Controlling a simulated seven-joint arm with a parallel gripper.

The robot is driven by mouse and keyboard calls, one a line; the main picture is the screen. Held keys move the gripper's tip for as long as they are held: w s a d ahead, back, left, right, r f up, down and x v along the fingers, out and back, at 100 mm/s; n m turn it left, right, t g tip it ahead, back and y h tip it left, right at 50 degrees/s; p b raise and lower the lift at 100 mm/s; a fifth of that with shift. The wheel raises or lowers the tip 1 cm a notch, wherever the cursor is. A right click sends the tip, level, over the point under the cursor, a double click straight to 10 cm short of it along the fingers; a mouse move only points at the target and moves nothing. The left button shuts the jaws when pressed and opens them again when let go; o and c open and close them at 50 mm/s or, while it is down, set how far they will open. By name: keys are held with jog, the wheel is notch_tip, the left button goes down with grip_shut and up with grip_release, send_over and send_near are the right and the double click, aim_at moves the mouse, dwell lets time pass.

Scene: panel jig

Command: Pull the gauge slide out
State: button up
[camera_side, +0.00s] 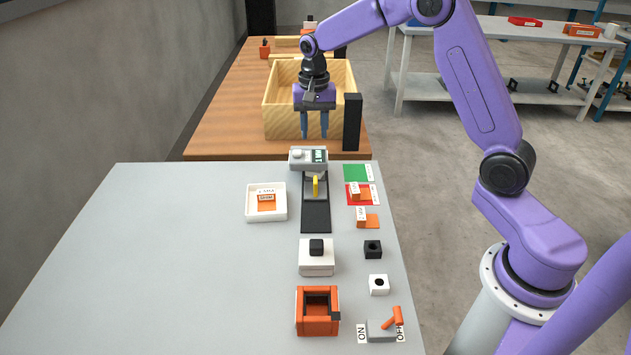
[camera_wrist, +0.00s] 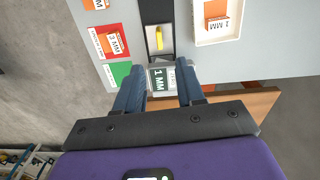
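The gauge has a grey head (camera_side: 308,158) with a dark display at the far end of a black track (camera_side: 316,218). A yellow handle (camera_side: 316,186) stands up on the slide, close in front of the head. The wrist view shows the yellow handle (camera_wrist: 159,38) over the dark track and the display (camera_wrist: 162,79) with "1 MM". My gripper (camera_side: 314,137) points down, behind and above the gauge head. It also shows in the wrist view (camera_wrist: 160,70), fingers spread with nothing between them, apart from the handle.
A white tray (camera_side: 251,215) with an orange block stands left of the track. Green (camera_side: 357,172) and red (camera_side: 352,201) mats and orange blocks lie right. A white block with a black knob (camera_side: 317,246) is in front. A wooden crate (camera_side: 275,118) and black post (camera_side: 352,122) stand behind.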

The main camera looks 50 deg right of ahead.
aim_at(316, 179)
jog(key=shift+m, duration=0.4)
jog(key=f, duration=0.6)
jog(key=d+f, duration=0.1)
jog(key=f, duration=0.5)
jog(key=w+f, duration=0.1)
jog(key=f, duration=0.5)
jog(key=shift+d, duration=0.3)
grip_shut()
